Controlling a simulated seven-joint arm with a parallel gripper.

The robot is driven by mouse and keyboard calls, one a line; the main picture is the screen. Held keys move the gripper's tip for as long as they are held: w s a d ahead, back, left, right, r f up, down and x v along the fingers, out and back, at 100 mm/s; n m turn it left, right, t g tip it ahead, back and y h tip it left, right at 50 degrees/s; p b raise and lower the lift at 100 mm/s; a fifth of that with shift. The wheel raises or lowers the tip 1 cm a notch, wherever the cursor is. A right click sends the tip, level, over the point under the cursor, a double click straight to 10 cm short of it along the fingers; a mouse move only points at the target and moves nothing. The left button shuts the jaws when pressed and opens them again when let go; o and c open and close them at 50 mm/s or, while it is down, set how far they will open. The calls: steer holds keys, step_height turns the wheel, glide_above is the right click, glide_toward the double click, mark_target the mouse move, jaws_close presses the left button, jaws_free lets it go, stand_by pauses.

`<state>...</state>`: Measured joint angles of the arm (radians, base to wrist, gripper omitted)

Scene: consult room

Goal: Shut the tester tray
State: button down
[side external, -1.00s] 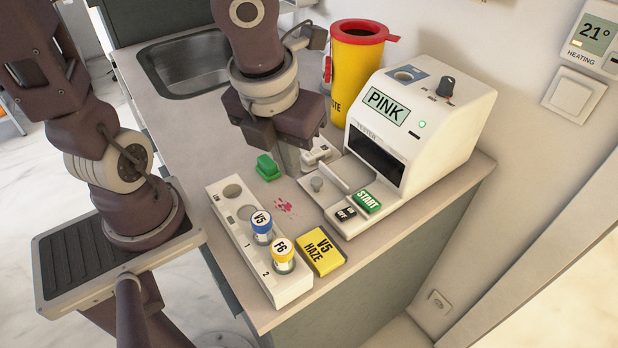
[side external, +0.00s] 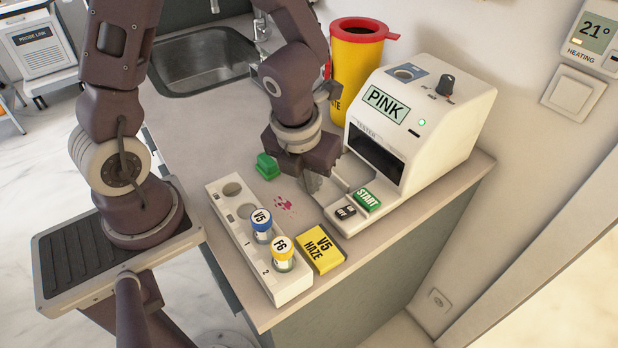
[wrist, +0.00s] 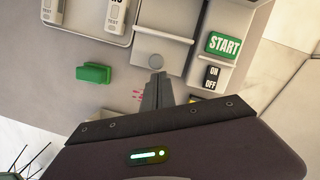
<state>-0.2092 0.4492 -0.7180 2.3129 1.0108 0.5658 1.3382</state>
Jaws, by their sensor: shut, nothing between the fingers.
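The tester (side external: 452,130) is a white box with a PINK display, a green light and a dark front slot. Its pale tray (side external: 350,177) sticks out of the slot toward the counter's front; the tray also shows in the wrist view (wrist: 165,22). My gripper (side external: 312,185) is shut and empty, pointing down at the tray's outer end.
START (side external: 367,199) and ON/OFF (side external: 346,212) buttons lie right of the tray. A green block (side external: 267,166) and pink stain (side external: 284,204) are left of it. A vial rack (side external: 291,287) and yellow V5 HAZE box (side external: 322,249) stand nearer the front. A yellow bin (side external: 354,70) stands behind.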

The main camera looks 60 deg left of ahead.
glide_above(343, 177)
steer(key=s, duration=0.1)
steer(key=shift+s+d, duration=0.15)
steer(key=shift+d, duration=0.2)
steer(key=shift+r, duration=0.1)
